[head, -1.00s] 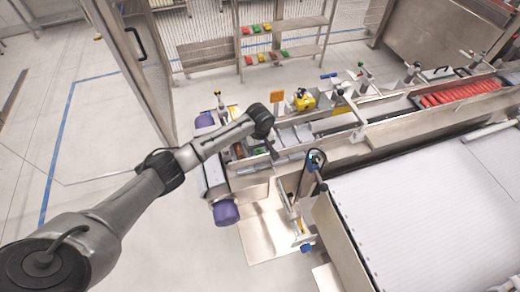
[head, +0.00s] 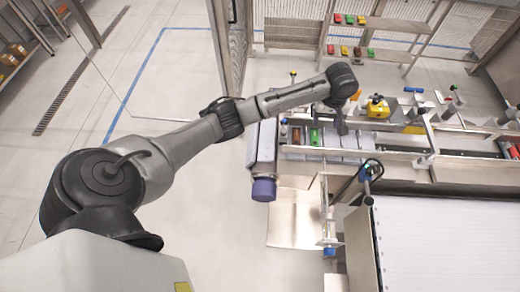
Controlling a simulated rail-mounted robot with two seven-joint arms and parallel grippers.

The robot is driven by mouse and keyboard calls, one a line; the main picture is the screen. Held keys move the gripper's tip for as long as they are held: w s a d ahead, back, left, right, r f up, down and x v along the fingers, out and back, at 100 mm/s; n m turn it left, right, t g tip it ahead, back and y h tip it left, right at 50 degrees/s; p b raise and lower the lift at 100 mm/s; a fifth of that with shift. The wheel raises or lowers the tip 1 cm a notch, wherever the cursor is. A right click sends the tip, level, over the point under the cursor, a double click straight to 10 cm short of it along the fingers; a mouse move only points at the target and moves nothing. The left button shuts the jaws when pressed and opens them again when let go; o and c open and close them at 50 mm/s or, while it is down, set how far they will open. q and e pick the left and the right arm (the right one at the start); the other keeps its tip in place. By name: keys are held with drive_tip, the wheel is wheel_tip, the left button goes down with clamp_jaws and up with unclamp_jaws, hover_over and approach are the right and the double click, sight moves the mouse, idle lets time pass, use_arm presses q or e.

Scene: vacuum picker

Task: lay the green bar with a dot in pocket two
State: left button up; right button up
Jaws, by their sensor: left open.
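A green bar (head: 315,137) lies at the left end of the conveyor line, beside a reddish-brown bar (head: 296,135). Whether it has a dot is too small to tell. More green bars sit on the back shelf, one on the upper board (head: 350,19) and one on the lower board (head: 370,53). My left gripper (head: 342,127) points down just right of the green bar on the line, open and partly hidden by its wrist. Pale grey plates (head: 350,156) lie along the line below it; I cannot tell which pocket is pocket two. My right gripper is not in view.
A yellow device (head: 377,107) stands on the line right of my wrist. A purple-capped roller (head: 264,189) is at the line's left end. A blue-ended post (head: 329,250) stands in front, beside a wide white belt (head: 450,245). The floor at left is clear.

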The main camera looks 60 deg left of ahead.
use_arm(q)
drive_tip(key=s+d+f+m+t+h, duration=0.1)
drive_tip(key=s+d+f+m+t, duration=0.1)
drive_tip(key=s+d+f+m, duration=0.95)
drive_tip(key=s+d+m+t, duration=0.1)
drive_tip(key=s+d+m, duration=0.1)
drive_tip(key=s, duration=2.1)
drive_tip(key=shift+s+r+t+y, duration=0.15)
drive_tip(key=shift+s+t+y, duration=0.15)
drive_tip(key=shift+s+y, duration=0.1)
drive_tip(key=shift+d, duration=0.1)
wheel_tip(320, 180, up, 17)
drive_tip(key=p, duration=1.6)
drive_tip(key=shift+p, duration=0.35)
drive_tip(key=shift+f, duration=0.2)
